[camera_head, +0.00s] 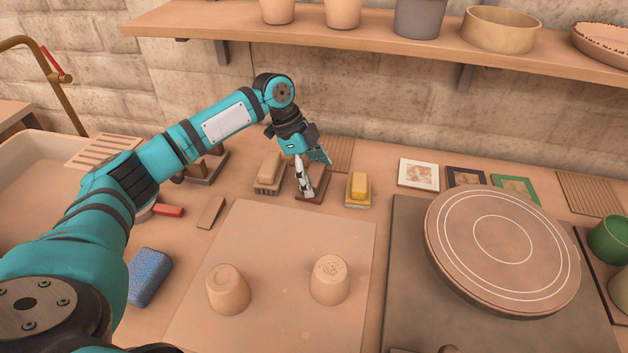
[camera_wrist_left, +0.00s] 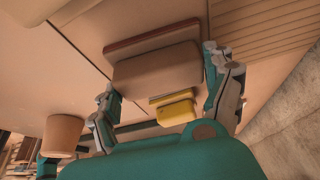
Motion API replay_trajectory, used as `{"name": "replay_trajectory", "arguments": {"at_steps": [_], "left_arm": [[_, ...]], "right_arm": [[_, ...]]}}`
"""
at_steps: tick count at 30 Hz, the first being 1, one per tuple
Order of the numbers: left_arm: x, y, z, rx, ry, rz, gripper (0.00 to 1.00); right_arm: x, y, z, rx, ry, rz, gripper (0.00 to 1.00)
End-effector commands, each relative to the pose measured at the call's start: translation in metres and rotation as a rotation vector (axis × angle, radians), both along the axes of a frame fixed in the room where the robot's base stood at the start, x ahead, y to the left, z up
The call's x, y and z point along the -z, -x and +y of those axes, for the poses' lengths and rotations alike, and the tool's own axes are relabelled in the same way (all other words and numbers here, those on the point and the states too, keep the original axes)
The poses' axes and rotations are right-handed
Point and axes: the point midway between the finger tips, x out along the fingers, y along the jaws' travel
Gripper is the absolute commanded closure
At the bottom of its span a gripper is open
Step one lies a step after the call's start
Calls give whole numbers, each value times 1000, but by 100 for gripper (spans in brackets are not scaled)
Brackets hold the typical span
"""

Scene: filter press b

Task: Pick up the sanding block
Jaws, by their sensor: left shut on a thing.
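My left gripper (camera_head: 305,188) reaches down at the back of the table, over a dark reddish-brown tray (camera_head: 313,197). In the left wrist view, the gripper's two fingers lie on either side of a plain tan-brown block (camera_wrist_left: 157,73), which I take for the sanding block. The gripper is shut on it. The tray's reddish edge (camera_wrist_left: 150,39) shows just beyond the block. In the head view the fingers hide much of the block, and I cannot tell whether it is clear of the tray. My right gripper is not in view.
Close by stand a tan brush-like block (camera_head: 269,169) on the left and a yellow block (camera_head: 359,186) on a holder on the right. Two clay cups (camera_head: 228,290) sit on the board in front. A blue sponge (camera_head: 149,275) lies left. A shelf (camera_head: 360,39) overhangs behind.

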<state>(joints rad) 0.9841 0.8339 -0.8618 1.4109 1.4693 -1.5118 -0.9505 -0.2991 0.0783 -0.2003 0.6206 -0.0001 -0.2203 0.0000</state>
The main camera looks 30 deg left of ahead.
Motion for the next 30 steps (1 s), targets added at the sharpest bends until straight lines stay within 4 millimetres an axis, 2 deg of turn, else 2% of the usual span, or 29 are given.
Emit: {"name": "replay_trajectory", "arguments": {"at_steps": [7, 11, 18, 20, 30], "left_arm": [[-1, 0, 0, -1, -1, 1, 51], [-7, 0, 0, -1, 1, -1, 51], [-38, 0, 0, 0, 1, -2, 52], [-34, 14, 5, -1, -3, 2, 52], [-42, 97, 24, -2, -4, 2, 52]], "right_arm": [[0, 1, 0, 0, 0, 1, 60], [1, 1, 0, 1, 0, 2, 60], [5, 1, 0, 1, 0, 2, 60], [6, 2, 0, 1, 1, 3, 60], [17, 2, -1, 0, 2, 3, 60]]}}
